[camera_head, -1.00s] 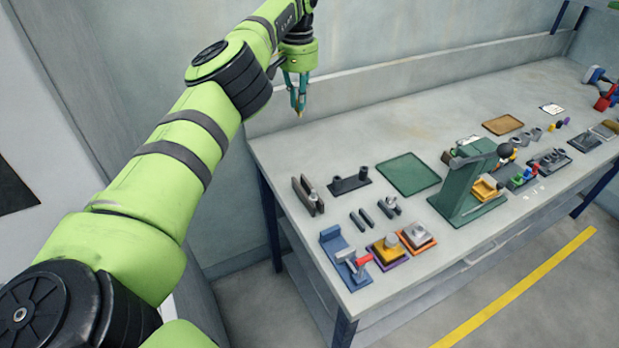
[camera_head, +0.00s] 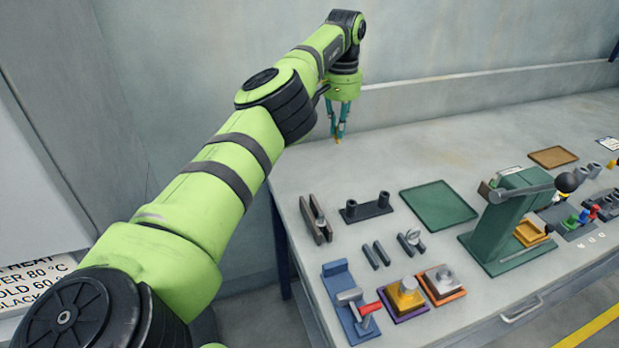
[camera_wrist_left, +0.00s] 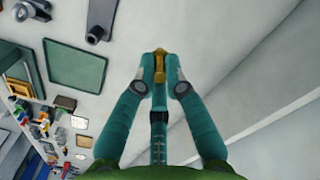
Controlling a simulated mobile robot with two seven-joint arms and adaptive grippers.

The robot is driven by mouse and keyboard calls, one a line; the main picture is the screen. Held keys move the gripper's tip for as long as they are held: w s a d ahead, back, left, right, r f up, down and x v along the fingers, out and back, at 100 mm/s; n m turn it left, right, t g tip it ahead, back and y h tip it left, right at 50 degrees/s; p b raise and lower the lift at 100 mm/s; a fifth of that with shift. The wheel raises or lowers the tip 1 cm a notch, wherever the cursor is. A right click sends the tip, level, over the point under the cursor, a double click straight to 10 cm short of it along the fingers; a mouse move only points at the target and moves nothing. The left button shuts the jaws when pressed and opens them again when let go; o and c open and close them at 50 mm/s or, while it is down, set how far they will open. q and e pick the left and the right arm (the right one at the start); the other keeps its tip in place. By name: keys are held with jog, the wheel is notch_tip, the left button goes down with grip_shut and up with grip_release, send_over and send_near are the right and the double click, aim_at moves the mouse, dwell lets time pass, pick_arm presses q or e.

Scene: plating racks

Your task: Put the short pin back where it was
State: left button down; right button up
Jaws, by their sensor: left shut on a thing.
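My left gripper (camera_head: 338,136) is shut on a small brass-coloured piece, which looks like the short pin (camera_wrist_left: 160,66). The fingertips also show in the left wrist view (camera_wrist_left: 160,78), closed on the pin, with its end sticking out past them. The gripper points down at the far left of the bench, near the back wall and apart from other objects. A dark rack with two upright posts (camera_head: 367,209) stands to its front right. Two dark bars (camera_head: 376,254) lie in front of that rack. My right gripper is not in view.
A green tray (camera_head: 438,205) lies right of the rack. A grey slotted block (camera_head: 316,218) stands at the bench's left edge. A green lever press (camera_head: 498,225) stands on the right. A blue fixture (camera_head: 345,300) and yellow-topped block (camera_head: 406,296) are in front. The back strip is clear.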

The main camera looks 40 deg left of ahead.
pick_arm(q)
jog(key=shift+w+f+b, duration=0.2)
jog(key=shift+f, duration=0.3)
jog(key=shift+w+f+b, duration=0.2)
jog(key=shift+f, duration=0.25)
jog(key=shift+s+d+f+b, duration=0.1)
jog(key=shift+s+f+b, duration=0.15)
jog(key=shift+s+b, duration=0.4)
jog(key=s+f, duration=0.3)
jog(key=s+f+b, duration=0.1)
jog(key=s+f, duration=0.2)
jog(key=s, duration=0.1)
jog(key=s+d+f, duration=0.1)
jog(key=s+f, duration=0.2)
jog(key=shift+s+f+b, duration=0.3)
jog(key=shift+f+b, duration=0.1)
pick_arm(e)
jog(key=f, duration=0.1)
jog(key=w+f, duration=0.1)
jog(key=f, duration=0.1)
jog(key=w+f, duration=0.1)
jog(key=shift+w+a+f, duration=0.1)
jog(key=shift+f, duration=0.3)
pick_arm(q)
jog(key=shift+d, duration=0.1)
